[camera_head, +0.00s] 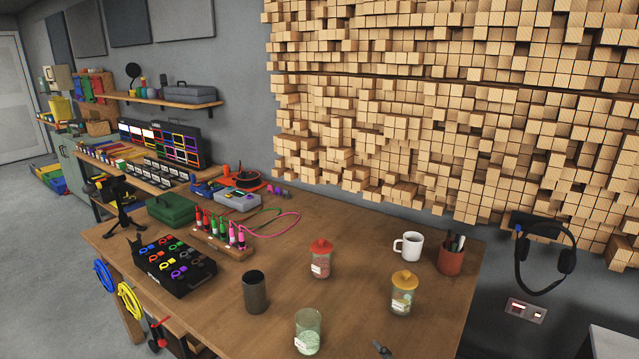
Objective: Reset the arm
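Neither of my grippers can be made out in the head view, and no arm of mine is clearly visible. A small dark grey piece (381,349) shows at the bottom edge over the wooden workbench (350,225). Only its tip is in the picture, and I cannot tell what it is.
Headphones (545,262) hang at right.

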